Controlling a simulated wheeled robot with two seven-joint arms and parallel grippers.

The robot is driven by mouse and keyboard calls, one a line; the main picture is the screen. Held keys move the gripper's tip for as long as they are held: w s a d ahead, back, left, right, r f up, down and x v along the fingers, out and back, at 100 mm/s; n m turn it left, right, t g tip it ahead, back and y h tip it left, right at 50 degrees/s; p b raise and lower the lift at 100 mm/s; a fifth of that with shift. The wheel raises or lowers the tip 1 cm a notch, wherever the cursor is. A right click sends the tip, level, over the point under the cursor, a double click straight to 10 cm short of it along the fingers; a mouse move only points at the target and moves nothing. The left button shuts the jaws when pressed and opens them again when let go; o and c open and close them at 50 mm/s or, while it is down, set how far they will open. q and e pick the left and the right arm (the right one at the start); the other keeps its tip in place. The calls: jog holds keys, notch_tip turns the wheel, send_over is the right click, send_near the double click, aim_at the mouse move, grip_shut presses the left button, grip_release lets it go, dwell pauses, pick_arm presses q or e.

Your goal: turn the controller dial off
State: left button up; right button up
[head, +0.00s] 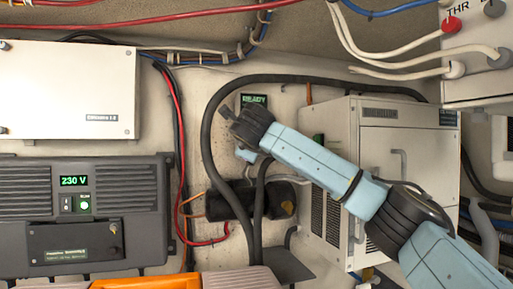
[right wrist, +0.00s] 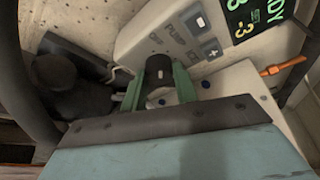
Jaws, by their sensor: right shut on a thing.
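The controller is a pale panel (right wrist: 150,38) in the right wrist view, with printed labels, small buttons and a lit green display (right wrist: 252,18). Its display also shows in the head view (head: 254,100), just above the end of my right arm. The controller dial (right wrist: 158,68) is a dark round knob on the panel's lower part. My right gripper (right wrist: 158,84) has its green fingers on either side of the dial and is shut on it. In the head view my wrist hides the dial. The dial's pointer position cannot be read. My left gripper is out of view.
A grey inverter (head: 85,215) showing 230 V and a white box (head: 70,90) are on the left. A beige cabinet (head: 385,135) stands behind my right arm. A thick black hose (head: 208,140) loops around the controller. An orange case (head: 185,282) is at the bottom.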

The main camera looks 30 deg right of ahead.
jog(key=shift+f+n+t+h+b, duration=0.15)
jog(key=shift+n+t+h+b, duration=0.4)
jog(key=shift+n, duration=0.85)
jog(key=shift+a, duration=0.1)
jog(key=o, duration=1)
jog(key=b+v, duration=0.4)
jog(key=v, duration=0.9)
jog(key=shift+s+a, duration=0.15)
